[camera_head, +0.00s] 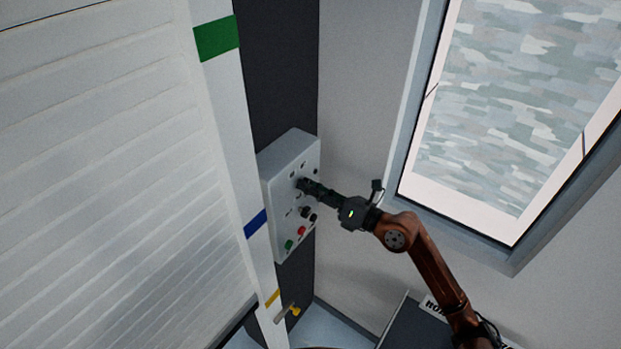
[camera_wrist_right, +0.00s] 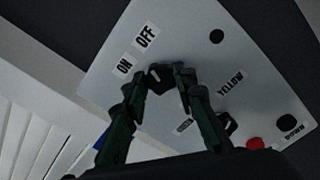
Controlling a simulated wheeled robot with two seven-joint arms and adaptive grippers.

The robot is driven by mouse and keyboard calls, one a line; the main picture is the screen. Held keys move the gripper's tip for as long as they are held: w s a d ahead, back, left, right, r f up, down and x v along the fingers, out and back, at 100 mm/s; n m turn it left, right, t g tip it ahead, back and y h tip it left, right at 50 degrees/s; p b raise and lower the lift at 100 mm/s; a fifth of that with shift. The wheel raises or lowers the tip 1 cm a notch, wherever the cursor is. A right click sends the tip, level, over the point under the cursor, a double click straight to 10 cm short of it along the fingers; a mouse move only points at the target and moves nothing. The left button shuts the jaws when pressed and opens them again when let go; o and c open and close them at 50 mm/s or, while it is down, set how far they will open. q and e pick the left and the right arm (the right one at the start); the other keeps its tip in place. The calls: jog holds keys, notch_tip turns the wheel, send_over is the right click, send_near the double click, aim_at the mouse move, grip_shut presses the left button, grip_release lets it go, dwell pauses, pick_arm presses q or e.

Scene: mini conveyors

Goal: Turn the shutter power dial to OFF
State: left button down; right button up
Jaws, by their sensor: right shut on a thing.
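A pale control box (camera_head: 279,225) is mounted on the dark wall strip in the head view. In the right wrist view its panel (camera_wrist_right: 185,40) has OFF and ON labels side by side. A dark dial (camera_wrist_right: 158,72) sits just below those labels. My right gripper (camera_head: 304,184) reaches the box from the right. In the wrist view its fingertips (camera_wrist_right: 162,80) are on either side of the dial and shut on it. The fingers hide part of the dial, and I cannot tell which label it points to. My left gripper is not in view.
Lower on the box are a red button (camera_head: 301,231), a green button (camera_head: 289,244) and a black knob (camera_head: 305,212). A white slatted shutter (camera_head: 110,170) fills the left. A framed window (camera_head: 520,110) is at the right. A yellow-handled part (camera_head: 295,311) is below.

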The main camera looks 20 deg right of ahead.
jog(key=shift+m+p, duration=1.3)
jog(key=shift+p, duration=0.1)
jog(key=o, duration=1.2)
jog(key=shift+c, duration=0.2)
jog(key=v, duration=1.2)
